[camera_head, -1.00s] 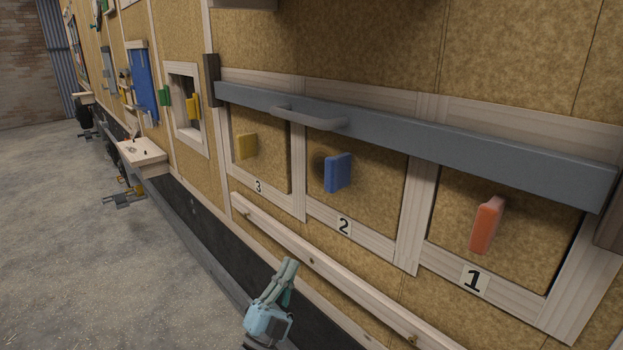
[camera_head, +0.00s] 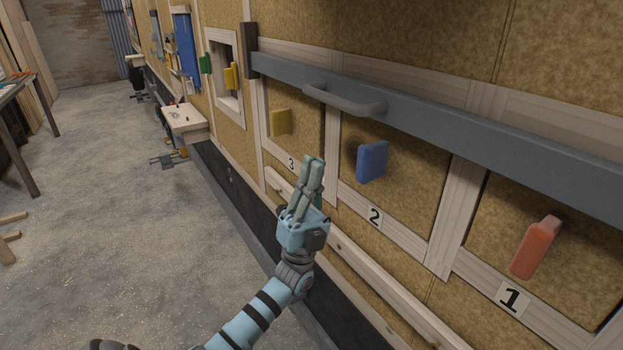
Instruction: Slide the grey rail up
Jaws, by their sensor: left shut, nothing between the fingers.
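A grey bar handle (camera_head: 345,101) is fixed to the rail's left half. My left gripper (camera_head: 315,165) is shut and empty, pointing up, in front of the wall below the handle and between doors 3 and 2 in the picture. It is apart from the handle. My right gripper is not in view.
A wooden strip (camera_head: 360,278) runs along the wall below. A small wooden shelf (camera_head: 185,120) juts out at the left. The floor on the left has free room.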

